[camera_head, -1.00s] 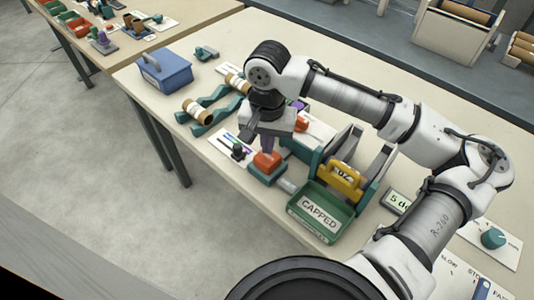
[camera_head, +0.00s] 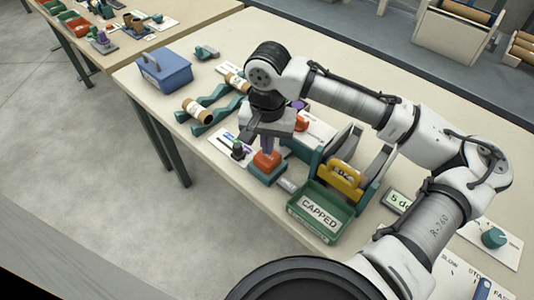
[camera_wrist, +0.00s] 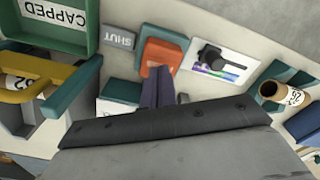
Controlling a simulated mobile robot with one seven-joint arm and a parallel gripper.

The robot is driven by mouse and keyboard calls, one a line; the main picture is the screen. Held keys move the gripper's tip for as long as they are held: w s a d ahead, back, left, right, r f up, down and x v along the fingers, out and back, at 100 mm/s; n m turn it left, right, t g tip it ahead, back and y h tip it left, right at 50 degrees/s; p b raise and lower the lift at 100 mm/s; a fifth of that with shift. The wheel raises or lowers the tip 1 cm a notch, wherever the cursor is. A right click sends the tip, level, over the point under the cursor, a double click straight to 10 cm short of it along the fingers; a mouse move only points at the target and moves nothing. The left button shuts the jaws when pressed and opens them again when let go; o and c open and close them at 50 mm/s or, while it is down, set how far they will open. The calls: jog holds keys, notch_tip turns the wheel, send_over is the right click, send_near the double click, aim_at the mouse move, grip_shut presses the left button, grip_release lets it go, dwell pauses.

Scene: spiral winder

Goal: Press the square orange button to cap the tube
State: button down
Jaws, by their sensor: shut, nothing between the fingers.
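The square orange button (camera_head: 266,160) sits on a teal base (camera_head: 262,176) near the table's front edge. It also shows in the wrist view (camera_wrist: 161,56). My gripper (camera_head: 268,149) is shut and empty, with its fingers pointing down at the button. In the wrist view the fingertips (camera_wrist: 157,72) overlap the button's near edge; I cannot tell whether they touch it. A small plate marked SHUT (camera_wrist: 119,38) lies beside the button's base. Tubes with paper labels (camera_head: 196,112) rest on a teal rack (camera_head: 218,116) to the left.
A small dark knob on a coloured-scale card (camera_head: 237,150) is close on the left. A blue box (camera_head: 166,72) stands farther left.

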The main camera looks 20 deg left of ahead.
jog(key=shift+f+b, duration=0.95)
jog(key=shift+f, duration=0.8)
jog(key=shift+r, duration=0.15)
notch_tip(320, 180, up, 8)
jog(key=p, duration=0.8)
